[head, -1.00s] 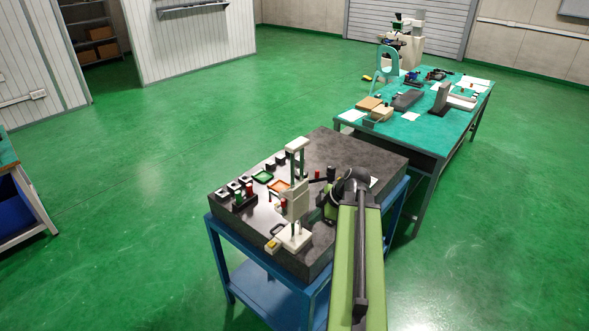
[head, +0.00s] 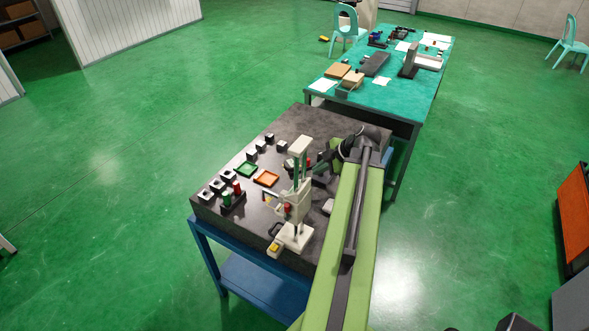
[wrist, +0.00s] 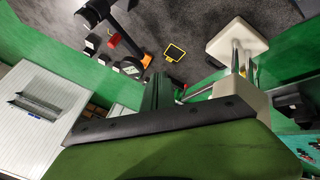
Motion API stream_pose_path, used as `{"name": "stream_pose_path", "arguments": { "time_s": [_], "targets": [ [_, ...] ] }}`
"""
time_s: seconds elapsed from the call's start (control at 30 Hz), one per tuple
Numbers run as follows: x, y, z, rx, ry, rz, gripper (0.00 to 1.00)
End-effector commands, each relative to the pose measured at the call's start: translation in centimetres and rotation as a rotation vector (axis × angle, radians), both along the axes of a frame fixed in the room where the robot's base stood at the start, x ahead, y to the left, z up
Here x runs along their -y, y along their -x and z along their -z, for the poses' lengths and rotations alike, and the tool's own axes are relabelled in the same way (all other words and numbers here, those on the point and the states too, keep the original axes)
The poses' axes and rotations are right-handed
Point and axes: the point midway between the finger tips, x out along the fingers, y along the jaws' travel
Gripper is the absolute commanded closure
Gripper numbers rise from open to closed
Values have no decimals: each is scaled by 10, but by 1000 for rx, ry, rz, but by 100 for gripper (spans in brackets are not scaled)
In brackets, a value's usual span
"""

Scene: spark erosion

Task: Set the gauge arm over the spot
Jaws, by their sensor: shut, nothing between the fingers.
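A white stand (head: 294,238) rises from a square base near the front edge of the dark plate (head: 310,120). A pale block sits on its column, and a thin pale arm (head: 272,196) reaches left from it; I take this for the gauge arm. The stand's base (wrist: 237,42) and bright rods also show in the wrist view. My gripper (head: 322,172) is shut and empty, just right of the column, partly hidden behind it; contact cannot be told. A yellow-edged dark square (wrist: 175,52) lies on the plate; I cannot tell whether it is the spot.
A teal bench (head: 420,85) with tools stands behind. The green floor left of the plate is clear.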

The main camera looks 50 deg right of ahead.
Motion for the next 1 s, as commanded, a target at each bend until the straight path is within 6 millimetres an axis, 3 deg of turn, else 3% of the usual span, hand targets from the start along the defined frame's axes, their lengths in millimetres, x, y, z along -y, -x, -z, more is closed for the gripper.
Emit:
{"name": "stream_pose_path", "arguments": {
  "time_s": [0.57,0.6,0.73,1.0],
  "targets": [
    [-16,-67,92,0,-1,-11,100],
    [-9,-75,81,0,0,-10,100],
    [-1,-91,80,-1,0,-10,100],
    [2,-99,80,-1,-1,-9,100]
  ]
}}
